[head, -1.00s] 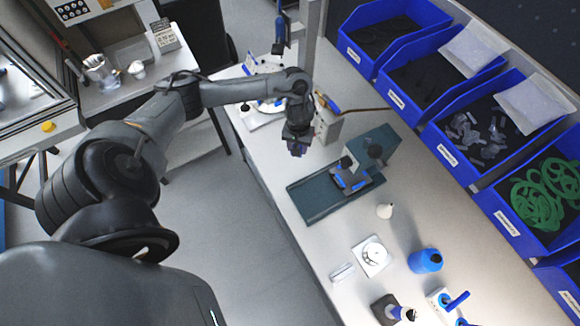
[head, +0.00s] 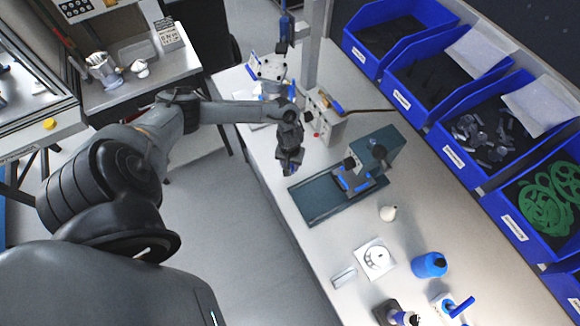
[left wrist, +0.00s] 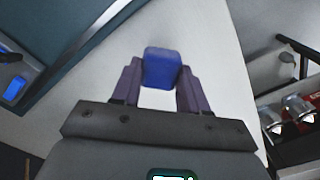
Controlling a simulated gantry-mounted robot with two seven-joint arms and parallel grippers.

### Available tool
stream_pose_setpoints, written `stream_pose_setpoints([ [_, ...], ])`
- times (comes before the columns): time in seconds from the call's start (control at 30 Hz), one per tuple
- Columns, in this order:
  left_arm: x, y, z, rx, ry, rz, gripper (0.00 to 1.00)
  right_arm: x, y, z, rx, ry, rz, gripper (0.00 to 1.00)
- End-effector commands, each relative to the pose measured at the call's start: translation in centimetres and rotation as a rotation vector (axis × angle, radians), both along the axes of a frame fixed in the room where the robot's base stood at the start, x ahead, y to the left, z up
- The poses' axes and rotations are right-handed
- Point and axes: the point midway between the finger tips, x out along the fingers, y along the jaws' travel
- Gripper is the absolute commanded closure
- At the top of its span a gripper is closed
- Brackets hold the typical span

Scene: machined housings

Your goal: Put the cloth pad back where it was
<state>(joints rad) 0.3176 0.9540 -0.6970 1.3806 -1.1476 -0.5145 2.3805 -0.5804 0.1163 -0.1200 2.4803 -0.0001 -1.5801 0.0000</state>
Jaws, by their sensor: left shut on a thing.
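My left gripper (head: 290,168) is shut on a small blue pad with a white lower part (left wrist: 161,68), which I take to be the cloth pad. In the left wrist view the pad sits between the purple fingers (left wrist: 157,90). In the head view the gripper points down near the front edge of the workbench, beside the left end of a teal fixture (head: 318,202); only a bit of blue shows at its tip. The wrist view shows pale bench surface beyond the pad. I cannot tell the exact height above the bench. My right gripper is not in view.
Blue bins (head: 425,122) line the back of the bench. A white bulb-shaped item (head: 388,213), a white plate with a disc (head: 376,258), a small pale block (head: 344,277) and a blue bottle (head: 429,265) stand right of the fixture. A grey box (head: 325,118) stands behind the gripper.

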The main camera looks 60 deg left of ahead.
Motion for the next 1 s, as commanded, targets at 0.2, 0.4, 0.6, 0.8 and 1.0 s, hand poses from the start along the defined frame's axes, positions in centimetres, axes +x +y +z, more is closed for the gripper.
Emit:
stream_pose_setpoints([
  [0.2,0.0,0.0,-2.3,0.000,0.000,0.001,0.90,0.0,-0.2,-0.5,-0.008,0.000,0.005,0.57],
  [0.4,0.0,0.0,-2.2,0.000,0.000,0.000,0.90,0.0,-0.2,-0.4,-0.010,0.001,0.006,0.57],
  [0.6,0.0,0.0,-2.5,0.000,0.000,0.000,0.53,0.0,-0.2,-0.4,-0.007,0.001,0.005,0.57],
  [0.8,0.0,0.0,-2.5,0.000,0.000,0.000,0.31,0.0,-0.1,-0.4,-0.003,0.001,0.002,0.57],
  [1.0,0.0,0.0,-2.5,0.000,0.000,0.000,0.31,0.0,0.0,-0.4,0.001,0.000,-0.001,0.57],
])
